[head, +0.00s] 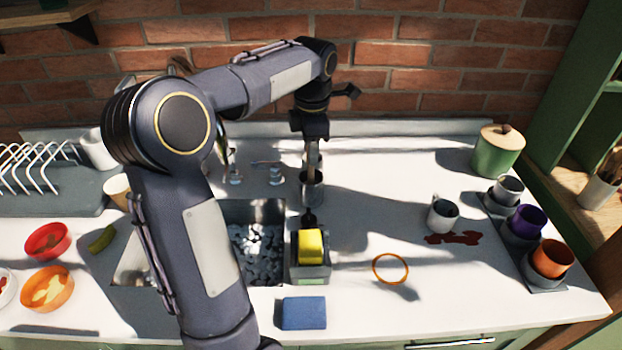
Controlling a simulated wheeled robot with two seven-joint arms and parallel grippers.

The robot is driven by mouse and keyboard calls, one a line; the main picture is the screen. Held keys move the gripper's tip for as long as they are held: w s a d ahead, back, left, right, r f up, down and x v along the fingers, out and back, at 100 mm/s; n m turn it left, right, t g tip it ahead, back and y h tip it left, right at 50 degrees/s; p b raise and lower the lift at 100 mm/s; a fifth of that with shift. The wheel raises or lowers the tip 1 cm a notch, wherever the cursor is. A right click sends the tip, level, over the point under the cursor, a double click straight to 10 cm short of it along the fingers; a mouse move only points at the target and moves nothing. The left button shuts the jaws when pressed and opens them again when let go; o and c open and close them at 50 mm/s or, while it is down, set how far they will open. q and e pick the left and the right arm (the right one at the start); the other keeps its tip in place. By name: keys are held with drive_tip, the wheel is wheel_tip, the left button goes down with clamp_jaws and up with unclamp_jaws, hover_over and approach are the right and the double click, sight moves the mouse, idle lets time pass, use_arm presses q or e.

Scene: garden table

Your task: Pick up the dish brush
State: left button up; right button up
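My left arm reaches across the sink, and its gripper (313,138) points down near the back of the counter. It is directly above a grey metal cup (312,190). A short, light upright piece (312,160) shows between the gripper and the cup. It may be the handle of the dish brush, but I cannot tell for sure. No brush head is clearly visible. The fingertips are small and dark, so I cannot tell whether they are open or closed on it. My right gripper is not in view.
An orange ring (390,268), a mug (443,214) by a red spill (453,238) and a green canister (498,152) are to the right.

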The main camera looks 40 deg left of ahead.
use_arm(q)
clamp_jaws()
idle(0.3)
